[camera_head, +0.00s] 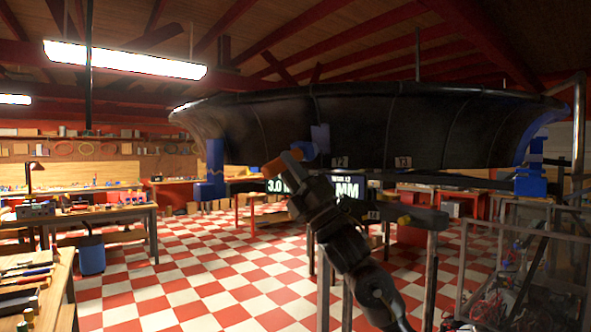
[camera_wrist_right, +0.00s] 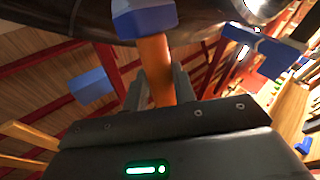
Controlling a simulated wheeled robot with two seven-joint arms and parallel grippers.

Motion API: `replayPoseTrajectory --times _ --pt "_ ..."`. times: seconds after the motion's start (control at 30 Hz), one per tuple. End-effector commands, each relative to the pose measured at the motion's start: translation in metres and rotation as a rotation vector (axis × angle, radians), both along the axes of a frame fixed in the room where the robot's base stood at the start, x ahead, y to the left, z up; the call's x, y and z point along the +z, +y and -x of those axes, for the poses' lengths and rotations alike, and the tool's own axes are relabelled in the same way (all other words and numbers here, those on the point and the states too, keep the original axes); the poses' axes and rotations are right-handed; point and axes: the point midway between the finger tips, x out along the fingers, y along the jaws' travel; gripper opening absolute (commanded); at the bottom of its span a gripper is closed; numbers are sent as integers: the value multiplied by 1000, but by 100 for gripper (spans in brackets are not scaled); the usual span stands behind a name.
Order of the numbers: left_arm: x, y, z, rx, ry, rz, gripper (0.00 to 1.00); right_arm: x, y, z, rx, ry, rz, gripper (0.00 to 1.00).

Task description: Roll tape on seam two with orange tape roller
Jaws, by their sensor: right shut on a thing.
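The ducted rotor's big black ring (camera_head: 400,125) spans the right half of the head view, with dark seam lines down its side. Small tags marked like T2 (camera_head: 340,162) and T3 (camera_head: 403,162) sit along its lower edge. My right gripper (camera_head: 296,181) is shut on the orange handle of the tape roller (camera_head: 274,169). In the right wrist view the orange handle (camera_wrist_right: 155,68) stands between the fingers (camera_wrist_right: 159,88), with a blue head (camera_wrist_right: 143,19) close to the black ring; contact cannot be told. My left gripper is out of view.
Blue supports hold the ring at left (camera_head: 215,165) and right (camera_head: 531,180). A display reading 3.0 and MM (camera_head: 347,190) is partly hidden behind my right arm. Workbenches with tools (camera_head: 85,212) stand at left. The checkered floor (camera_head: 190,280) is open in the middle.

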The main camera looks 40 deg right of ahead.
Motion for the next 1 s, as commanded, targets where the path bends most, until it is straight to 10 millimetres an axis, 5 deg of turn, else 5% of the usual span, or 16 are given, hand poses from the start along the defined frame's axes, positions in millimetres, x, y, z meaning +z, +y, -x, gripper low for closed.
replayPoseTrajectory --times 0.27,1.0 --pt "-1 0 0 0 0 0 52 0 1 1 1 -2 0 0" --pt "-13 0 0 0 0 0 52 -9 49 34 1 -2 1 0"
